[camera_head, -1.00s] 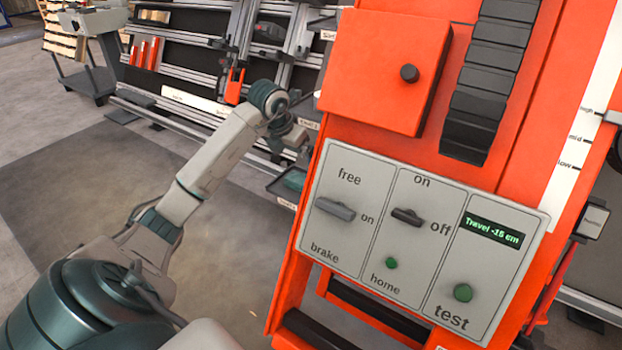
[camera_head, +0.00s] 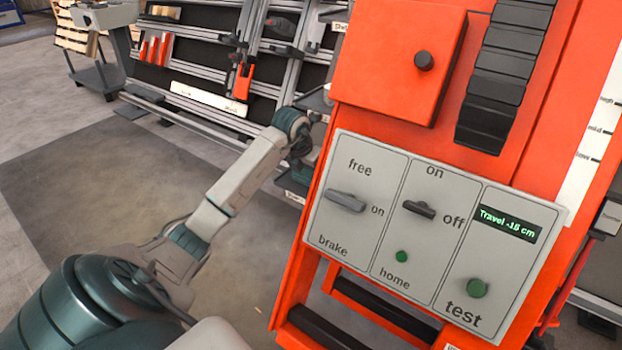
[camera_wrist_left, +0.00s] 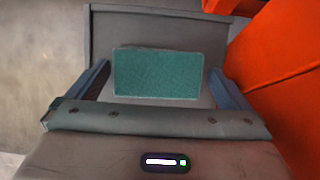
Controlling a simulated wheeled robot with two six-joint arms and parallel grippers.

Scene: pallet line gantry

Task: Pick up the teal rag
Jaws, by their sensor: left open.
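The teal rag (camera_wrist_left: 158,73) shows in the left wrist view as a flat rectangle on a grey shelf tray (camera_wrist_left: 160,22). My left gripper (camera_wrist_left: 160,78) is open, with one finger on each side of the rag and the rag between them in the picture. I cannot tell whether the fingers touch it. In the head view my left arm reaches toward the shelf behind the orange panel, and the gripper's tips and the rag are hidden there. My right gripper is not in view.
The orange panel (camera_head: 394,146) with switches and buttons stands close on the right, beside my left wrist; its orange side also shows in the wrist view (camera_wrist_left: 280,70). A rack with rails (camera_head: 215,60) stands behind. The floor on the left is clear.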

